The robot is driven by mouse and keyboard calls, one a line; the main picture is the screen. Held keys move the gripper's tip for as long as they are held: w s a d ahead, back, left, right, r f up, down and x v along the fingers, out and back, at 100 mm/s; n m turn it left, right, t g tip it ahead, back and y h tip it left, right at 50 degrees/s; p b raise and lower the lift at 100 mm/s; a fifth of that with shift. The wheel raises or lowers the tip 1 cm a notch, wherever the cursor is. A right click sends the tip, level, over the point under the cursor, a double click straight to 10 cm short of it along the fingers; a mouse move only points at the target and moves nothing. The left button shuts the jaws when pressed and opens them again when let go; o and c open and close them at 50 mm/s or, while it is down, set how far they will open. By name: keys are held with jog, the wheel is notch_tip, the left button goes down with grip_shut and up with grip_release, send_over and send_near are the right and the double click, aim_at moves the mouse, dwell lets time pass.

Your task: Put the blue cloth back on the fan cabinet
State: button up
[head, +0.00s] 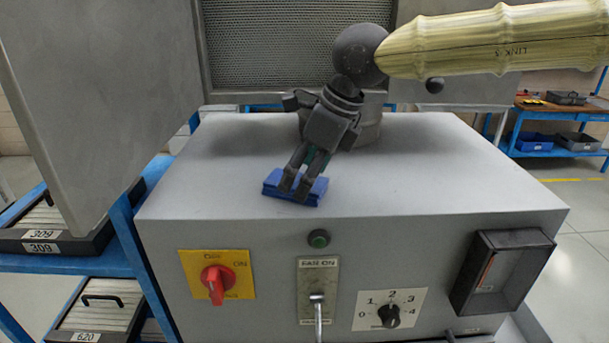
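The blue cloth (314,192), a small folded pad, is on the grey top of the fan cabinet (430,185), left of the middle and near the front edge. It looks flat against the top, though a slight gap beneath it could not be made out. My gripper (296,185) reaches down to it, tilted, with both dark fingertips over the cloth's middle and front part. The fingers stand close together with a narrow gap. Whether they pinch the cloth or only touch it cannot be told, and they hide part of it.
The cabinet front carries a red rotary switch (216,282), a green button (318,239), a lever (318,300), a numbered dial (389,314) and a gauge (500,270). A grey panel (95,90) stands at left. A mesh-fronted duct (280,45) rises behind. The top's right side is clear.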

jog(key=b+v, duration=0.2)
jog(key=v, duration=0.9)
jog(key=shift+r+b, duration=0.25)
jog(key=shift+b, duration=0.15)
jog(key=shift+d, duration=0.1)
